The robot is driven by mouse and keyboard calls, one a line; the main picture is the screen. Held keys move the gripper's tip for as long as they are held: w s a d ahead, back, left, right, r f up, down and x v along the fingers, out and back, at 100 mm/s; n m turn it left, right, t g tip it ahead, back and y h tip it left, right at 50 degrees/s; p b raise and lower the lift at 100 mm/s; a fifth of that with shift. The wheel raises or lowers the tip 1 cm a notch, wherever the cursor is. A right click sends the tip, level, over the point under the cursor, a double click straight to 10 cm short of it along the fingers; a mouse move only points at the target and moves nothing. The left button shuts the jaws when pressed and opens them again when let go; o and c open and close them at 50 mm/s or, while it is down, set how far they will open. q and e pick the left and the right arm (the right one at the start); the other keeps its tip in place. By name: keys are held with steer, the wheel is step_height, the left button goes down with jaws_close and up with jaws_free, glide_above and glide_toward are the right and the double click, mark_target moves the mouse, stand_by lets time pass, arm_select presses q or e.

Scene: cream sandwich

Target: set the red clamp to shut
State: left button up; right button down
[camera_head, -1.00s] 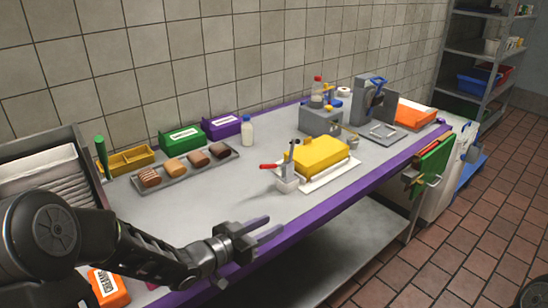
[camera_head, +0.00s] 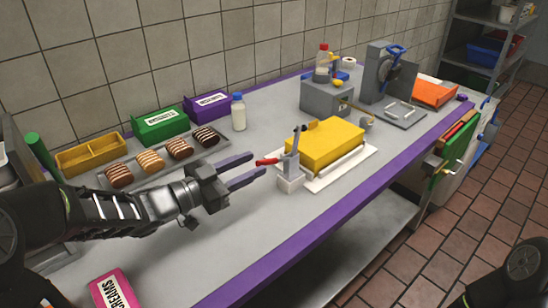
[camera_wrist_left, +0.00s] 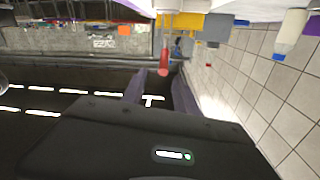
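The red clamp (camera_head: 290,181) stands at the left end of the yellow block (camera_head: 338,141). Its grey base sits beside the white tray, a grey lever with a dark tip stands up from it, and its red handle (camera_head: 267,162) points left, roughly level. My left gripper (camera_head: 259,164) is open, its fingers pointing right with their tips close to the red handle. In the left wrist view, the red handle (camera_wrist_left: 163,69) lies just beyond and between the fingertips (camera_wrist_left: 160,88). I cannot tell whether they touch. My right gripper is not in view.
A white tray (camera_head: 322,184) lies under the yellow block. A milk bottle (camera_head: 239,113), green box (camera_head: 159,123), purple box (camera_head: 208,103) and pastry tray (camera_head: 222,151) stand behind my left arm. A grey machine (camera_head: 325,98) stands farther right.

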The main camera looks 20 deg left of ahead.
mark_target(275, 159)
arm_select(q)
steer(key=shift+w+a+f+b, duration=0.15)
steer(key=shift+w+f+b, duration=0.15)
steer(key=shift+f+b, duration=0.4)
steer(key=shift+f, duration=0.1)
steer(key=x, duration=0.7)
steer(key=shift+w+d+p, duration=0.3)
steer(key=shift+c, duration=0.5)
jaws_close()
stand_by(0.6)
